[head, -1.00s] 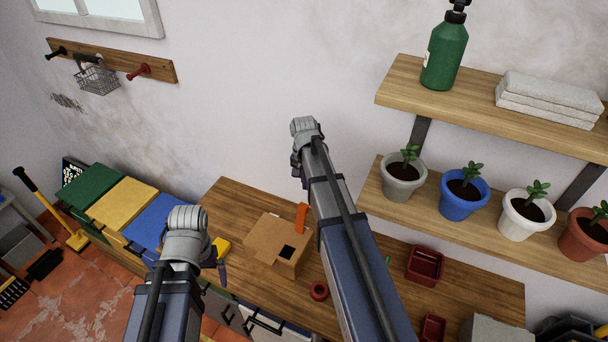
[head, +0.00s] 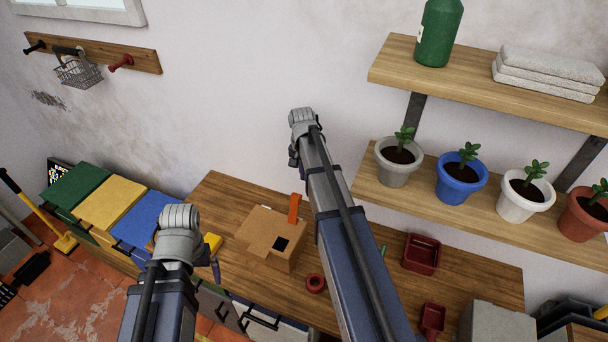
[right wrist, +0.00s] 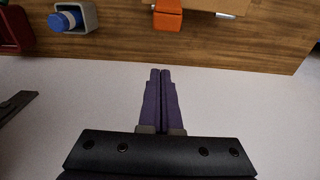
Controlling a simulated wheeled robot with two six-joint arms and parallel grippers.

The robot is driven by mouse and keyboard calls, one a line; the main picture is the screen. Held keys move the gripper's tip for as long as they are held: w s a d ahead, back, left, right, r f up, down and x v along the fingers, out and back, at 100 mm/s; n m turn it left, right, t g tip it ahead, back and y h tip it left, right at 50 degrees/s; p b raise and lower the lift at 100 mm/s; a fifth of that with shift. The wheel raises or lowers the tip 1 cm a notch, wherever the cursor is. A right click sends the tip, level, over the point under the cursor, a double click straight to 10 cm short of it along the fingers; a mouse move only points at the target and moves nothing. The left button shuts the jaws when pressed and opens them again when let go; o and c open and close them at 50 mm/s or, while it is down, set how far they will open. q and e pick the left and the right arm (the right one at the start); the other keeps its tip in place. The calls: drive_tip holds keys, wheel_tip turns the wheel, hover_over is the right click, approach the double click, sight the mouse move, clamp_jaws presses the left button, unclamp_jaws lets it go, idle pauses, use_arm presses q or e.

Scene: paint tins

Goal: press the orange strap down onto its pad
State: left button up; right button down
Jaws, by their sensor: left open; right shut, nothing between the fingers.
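The orange strap (head: 295,208) stands up at the far edge of a brown cardboard box (head: 258,226) on the wooden bench. Its orange end also shows at the top of the right wrist view (right wrist: 167,18). A dark square (head: 281,243) is on the box's near side; I cannot tell whether it is the pad. My right gripper (right wrist: 160,72) is shut and empty, its purple fingers pointing toward the strap but apart from it. In the head view its fingers are mostly hidden. My left gripper (head: 215,264) is open, left of the box, partly hidden by its own wrist.
A red ring (head: 315,283) lies right of the box. Red bins (head: 421,255) stand further right on the bench (head: 345,300). A yellow object (head: 212,243) is near my left gripper. A shelf with potted plants (head: 461,178) is at the right. A blue-capped thing (right wrist: 66,20) shows in the right wrist view.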

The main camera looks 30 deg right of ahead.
sight(295, 209)
wheel_tip(295, 209, down, 6)
drive_tip(key=b, duration=0.5)
use_arm(q)
wheel_tip(295, 209, down, 4)
drive_tip(key=shift+r+p, duration=0.2)
drive_tip(key=shift+p, duration=1.05)
use_arm(e)
drive_tip(key=s+a+r, duration=0.2)
drive_tip(key=shift+s+a+r, duration=0.2)
drive_tip(key=shift+a, duration=0.15)
drive_tip(key=shift+w, duration=0.1)
